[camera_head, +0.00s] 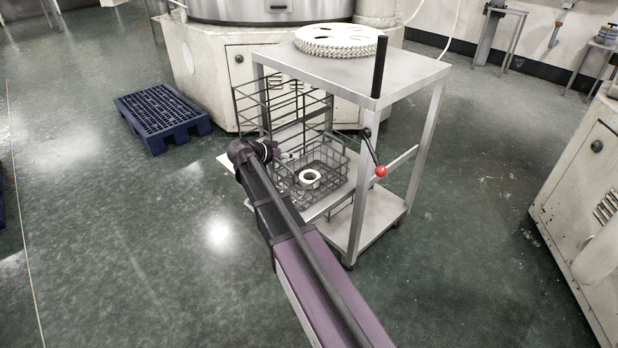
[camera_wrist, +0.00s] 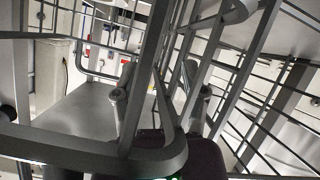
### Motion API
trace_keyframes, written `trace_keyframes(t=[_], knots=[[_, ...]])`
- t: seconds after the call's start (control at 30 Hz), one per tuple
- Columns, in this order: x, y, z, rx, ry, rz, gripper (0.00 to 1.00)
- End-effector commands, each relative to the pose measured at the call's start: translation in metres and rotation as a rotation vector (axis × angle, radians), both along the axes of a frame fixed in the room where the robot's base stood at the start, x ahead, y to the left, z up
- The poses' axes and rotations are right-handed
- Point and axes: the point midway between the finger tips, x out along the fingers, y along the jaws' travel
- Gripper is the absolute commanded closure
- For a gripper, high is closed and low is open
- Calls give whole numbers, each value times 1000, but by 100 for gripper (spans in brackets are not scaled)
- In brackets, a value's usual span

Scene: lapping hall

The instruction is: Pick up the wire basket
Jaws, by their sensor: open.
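The wire basket (camera_head: 330,159) is grey, open-topped and upright on the lower tray of a metal trolley. A white ring (camera_head: 309,180) lies inside it. My gripper (camera_head: 286,156) is at the basket's left side, close to its rim. In the wrist view my gripper (camera_wrist: 155,85) has its two fingers spread apart. A thick grey bar (camera_wrist: 152,75) crosses in front of and between them, probably part of the basket. I cannot tell whether either finger touches it. The wrist partly hides the basket's left side in the head view.
A wire rack (camera_head: 281,106) stands behind the basket. A red-knobbed lever (camera_head: 381,171) is at its right.

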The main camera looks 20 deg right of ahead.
Motion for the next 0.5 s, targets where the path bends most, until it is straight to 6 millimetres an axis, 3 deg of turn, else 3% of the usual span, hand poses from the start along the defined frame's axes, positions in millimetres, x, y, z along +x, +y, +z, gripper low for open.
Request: trace_keyframes(t=[0.2,0.37,0.4,0.5], knots=[[0,0,0,0,0,0,47],[0,0,0,0,0,0,94],[0,0,0,0,0,0,100],[0,0,0,0,0,0,100]])
